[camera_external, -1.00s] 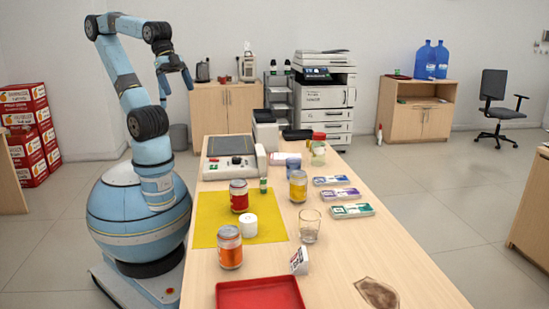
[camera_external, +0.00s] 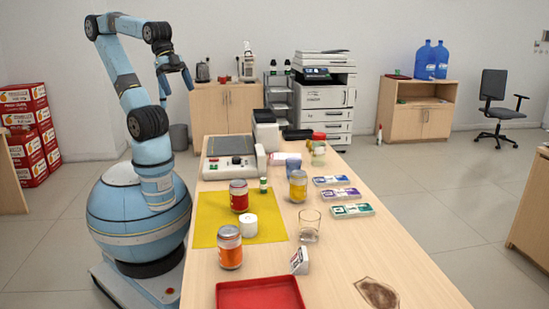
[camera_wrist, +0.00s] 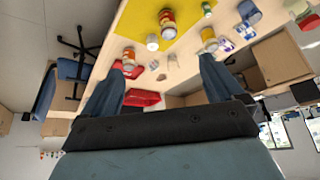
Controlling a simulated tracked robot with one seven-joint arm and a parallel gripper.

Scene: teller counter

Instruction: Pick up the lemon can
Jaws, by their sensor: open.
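The lemon can appears to be the yellow can with a silver lid (camera_external: 298,187), upright on the wooden counter just right of the yellow mat. It also shows in the wrist view (camera_wrist: 208,38), just beyond the tip of the right finger. My gripper (camera_external: 176,84) is open and empty, raised high on the far left of the counter, well apart from the can. In the wrist view its two fingers (camera_wrist: 163,62) are spread wide.
A glass (camera_external: 309,226), banknote bundles (camera_external: 340,194) and a blue cup (camera_external: 293,168) stand near the yellow can. A red tray (camera_external: 260,294) lies in front.

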